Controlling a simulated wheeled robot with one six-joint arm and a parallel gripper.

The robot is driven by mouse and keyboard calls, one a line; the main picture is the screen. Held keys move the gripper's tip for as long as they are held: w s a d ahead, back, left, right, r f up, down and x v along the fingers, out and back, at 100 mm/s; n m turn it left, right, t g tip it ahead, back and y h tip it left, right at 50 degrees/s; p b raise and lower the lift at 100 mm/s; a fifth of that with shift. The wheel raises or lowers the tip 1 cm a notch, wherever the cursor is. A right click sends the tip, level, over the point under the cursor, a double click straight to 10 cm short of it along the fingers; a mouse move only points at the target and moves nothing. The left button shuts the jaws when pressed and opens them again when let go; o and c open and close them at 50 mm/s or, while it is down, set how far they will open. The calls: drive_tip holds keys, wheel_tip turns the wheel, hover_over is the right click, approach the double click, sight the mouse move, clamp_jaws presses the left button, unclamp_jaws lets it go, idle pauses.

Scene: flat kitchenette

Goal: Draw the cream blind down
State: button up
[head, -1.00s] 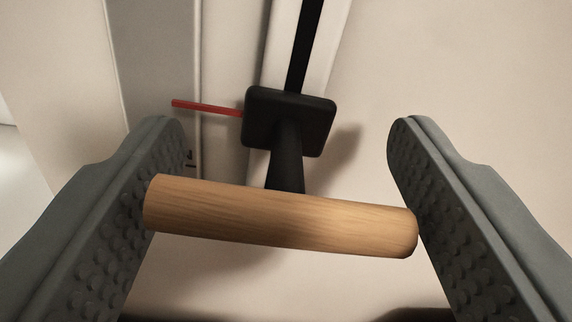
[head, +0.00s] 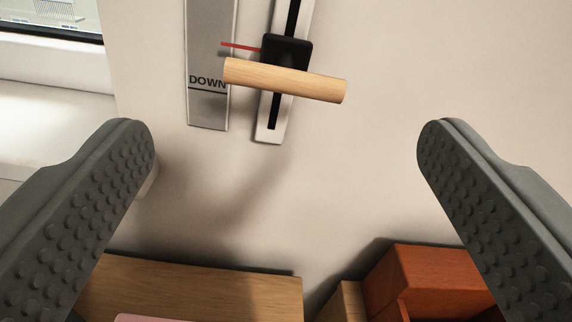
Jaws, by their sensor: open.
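A slider with a wooden bar handle (head: 286,81) on a black block (head: 288,49) sits in a slotted white track (head: 270,131) on the wall. The handle is near the track's lower end, with some black slot showing below it. A red pointer (head: 240,47) reaches left over a grey scale plate (head: 207,112) marked DOWN, a little above the line under that word. My gripper (head: 285,135) is open and empty, its jaws wide apart, back from and below the handle. The cream blind itself is not clearly in view.
A window (head: 50,18) with a white sill shows at the upper left. Below are a wooden surface (head: 200,290) with a pink item (head: 155,318) on it and a red-orange box (head: 425,278) at the lower right. The wall between is bare.

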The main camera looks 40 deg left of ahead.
drive_tip(key=v, duration=0.8)
drive_tip(key=shift+s+d, duration=0.25)
